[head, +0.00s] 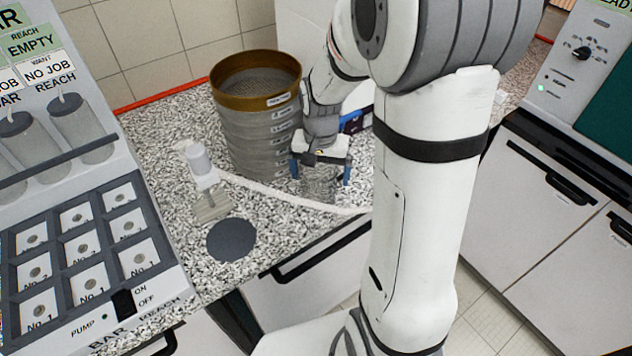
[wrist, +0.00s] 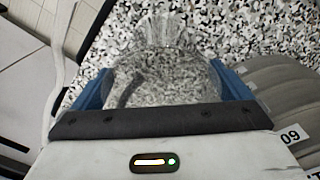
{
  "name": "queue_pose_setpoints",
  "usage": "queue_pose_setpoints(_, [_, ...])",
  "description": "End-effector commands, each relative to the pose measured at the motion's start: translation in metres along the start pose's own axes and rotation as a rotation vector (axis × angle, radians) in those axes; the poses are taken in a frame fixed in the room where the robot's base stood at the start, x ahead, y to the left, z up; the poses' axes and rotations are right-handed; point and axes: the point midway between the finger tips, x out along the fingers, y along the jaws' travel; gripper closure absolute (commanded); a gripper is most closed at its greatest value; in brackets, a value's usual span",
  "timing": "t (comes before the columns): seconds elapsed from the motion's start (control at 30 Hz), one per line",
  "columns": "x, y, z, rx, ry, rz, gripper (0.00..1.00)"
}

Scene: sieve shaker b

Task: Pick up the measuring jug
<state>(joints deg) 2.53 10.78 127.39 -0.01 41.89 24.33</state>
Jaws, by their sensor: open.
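The measuring jug (head: 319,186) is clear and see-through, on the speckled worktop right of the sieve stack in the head view. In the wrist view the jug (wrist: 160,40) shows as a faint clear round shape with a ribbed far side. My gripper (head: 321,171) is open, with a blue finger on either side of the jug. In the wrist view the gripper (wrist: 163,78) has its two fingers spread around the jug's near part. Whether either finger touches the jug is hard to tell.
A sieve stack (head: 255,128) with a brass rim stands close to the left; its grey side (wrist: 277,88) shows in the wrist view. A pale hose (head: 285,193) runs along the worktop's front.

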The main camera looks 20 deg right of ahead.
Motion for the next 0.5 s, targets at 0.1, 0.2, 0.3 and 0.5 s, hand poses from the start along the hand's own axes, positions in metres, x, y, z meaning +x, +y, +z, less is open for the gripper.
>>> queue_pose_setpoints(0.1, [-0.0003,0.0001,-0.0002,0.000,0.001,0.000,0.03])
queue_pose_setpoints(0.2, [-0.0004,0.0002,-0.0003,0.000,0.001,0.000,0.09])
queue_pose_setpoints(0.3, [-0.0005,0.0003,-0.0003,0.001,0.001,0.000,0.17])
queue_pose_setpoints(0.5, [-0.0006,0.0004,-0.0004,0.001,0.001,0.000,0.33])
